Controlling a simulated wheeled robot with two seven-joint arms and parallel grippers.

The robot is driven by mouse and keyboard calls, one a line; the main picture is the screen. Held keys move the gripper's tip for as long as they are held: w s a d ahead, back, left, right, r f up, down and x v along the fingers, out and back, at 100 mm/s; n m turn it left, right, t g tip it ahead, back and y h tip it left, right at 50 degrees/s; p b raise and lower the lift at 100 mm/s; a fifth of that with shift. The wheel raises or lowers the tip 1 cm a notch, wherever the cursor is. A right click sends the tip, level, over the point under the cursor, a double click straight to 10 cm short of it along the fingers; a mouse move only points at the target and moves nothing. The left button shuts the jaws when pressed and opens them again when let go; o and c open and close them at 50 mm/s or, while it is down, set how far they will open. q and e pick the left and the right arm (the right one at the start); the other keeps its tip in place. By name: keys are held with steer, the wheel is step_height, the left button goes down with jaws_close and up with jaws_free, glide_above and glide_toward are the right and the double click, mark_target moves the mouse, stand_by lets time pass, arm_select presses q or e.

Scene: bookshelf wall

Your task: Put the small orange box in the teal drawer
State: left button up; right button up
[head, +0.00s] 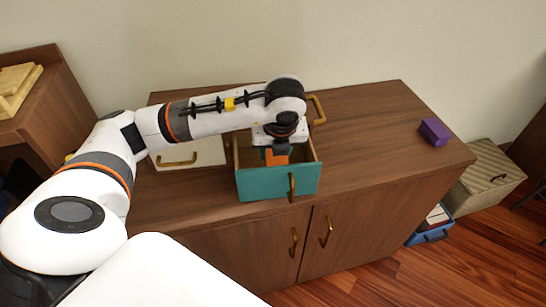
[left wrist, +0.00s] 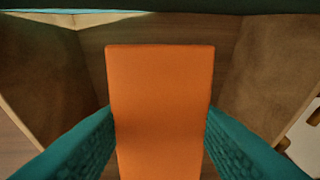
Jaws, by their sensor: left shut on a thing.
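The teal drawer (head: 260,186) is an open-topped box with a teal front, wooden sides and a brass handle, on the brown cabinet top. My left gripper (head: 276,151) points down over its opening, shut on the small orange box (head: 274,160). In the left wrist view the orange box (left wrist: 160,105) sits between the teal fingers of my left gripper (left wrist: 160,118). The drawer's wooden side walls (left wrist: 48,65) show on both sides of it. I cannot tell whether the box touches the drawer floor. My right gripper is not in view.
A white-fronted drawer unit (head: 207,153) stands left of the teal drawer, partly behind my arm. A purple box (head: 434,131) lies at the right of the cabinet top (head: 375,135), with bare wood between. A woven chest (head: 490,178) and blue bin (head: 431,234) stand on the floor at right.

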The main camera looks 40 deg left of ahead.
arm_select(q)
steer(key=shift+a+f, duration=0.15)
steer(key=shift+f, duration=0.45)
steer(key=shift+x, duration=1.25)
steer(key=shift+w+a+r+g+h+p, duration=0.2)
steer(key=shift+w+r+g+h+p, duration=0.25)
steer(key=shift+p, duration=0.3)
steer(key=shift+a+f+g+h+p, duration=0.15)
steer(key=shift+a+g+h+p, duration=0.1)
steer(key=shift+g+h+p, duration=0.5)
steer(key=shift+f, duration=0.9)
steer(key=shift+f+b, duration=0.15)
steer(key=shift+b, duration=0.2)
steer(key=o, duration=1)
steer(key=shift+c, duration=0.2)
